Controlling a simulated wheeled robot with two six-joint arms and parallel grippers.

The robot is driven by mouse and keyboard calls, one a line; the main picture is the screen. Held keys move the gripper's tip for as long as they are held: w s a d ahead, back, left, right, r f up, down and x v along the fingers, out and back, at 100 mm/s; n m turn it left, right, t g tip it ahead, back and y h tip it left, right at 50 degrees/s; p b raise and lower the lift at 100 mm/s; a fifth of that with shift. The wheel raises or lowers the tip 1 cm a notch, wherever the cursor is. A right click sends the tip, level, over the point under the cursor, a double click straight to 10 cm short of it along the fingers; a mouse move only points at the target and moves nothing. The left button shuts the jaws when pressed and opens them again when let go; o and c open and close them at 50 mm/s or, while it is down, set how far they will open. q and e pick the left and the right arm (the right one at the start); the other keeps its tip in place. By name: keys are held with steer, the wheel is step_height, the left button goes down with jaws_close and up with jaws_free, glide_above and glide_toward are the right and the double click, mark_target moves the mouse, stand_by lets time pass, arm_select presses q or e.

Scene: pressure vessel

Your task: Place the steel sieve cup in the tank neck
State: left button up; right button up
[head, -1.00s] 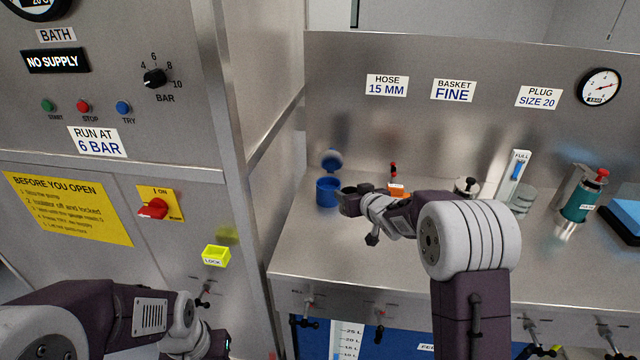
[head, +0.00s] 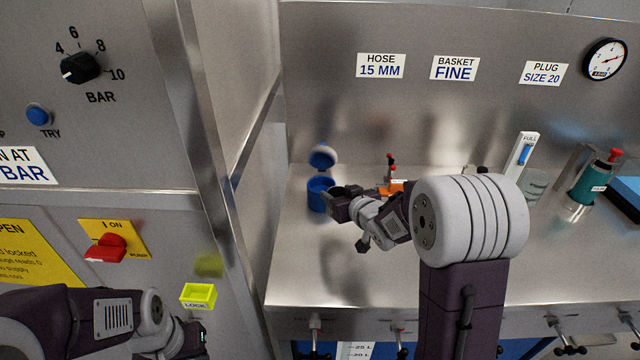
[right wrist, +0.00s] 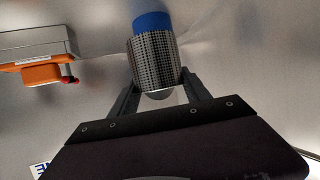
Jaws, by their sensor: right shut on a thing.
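The steel sieve cup (right wrist: 153,60) is a perforated metal cylinder in the right wrist view. My right gripper (head: 339,205) is shut on it, with one finger on each side of its lower part. In the head view the gripper hides most of the cup. A blue round pot (head: 319,195) with a raised lid (head: 322,158) stands on the bench just left of the right gripper. A blue surface (right wrist: 152,22) shows directly beyond the cup in the wrist view. I cannot make out which part is the tank neck. My left gripper (head: 201,338) is low beside the cabinet, its jaws unclear.
An orange device (head: 392,187) with a red-tipped part lies just behind the right gripper; it also shows in the wrist view (right wrist: 42,73). A teal cylinder (head: 588,185) and a gauge (head: 605,60) are at the right. The front-left bench top (head: 300,270) is clear. A steel cabinet stands left.

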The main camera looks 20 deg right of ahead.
steer(key=w, duration=0.4)
steer(key=w+p, duration=0.1)
steer(key=w, duration=0.3)
steer(key=w+a, duration=0.1)
steer(key=w, duration=0.2)
steer(key=shift+w+p, duration=0.3)
steer(key=shift+w, duration=0.4)
steer(key=shift+w+a, duration=0.1)
steer(key=shift+w, duration=0.15)
step_height(320, 180, down, 3)
steer(key=shift+f, duration=0.2)
steer(key=shift+f+b, duration=0.2)
steer(key=shift+b, duration=0.2)
steer(key=o, duration=1.4)
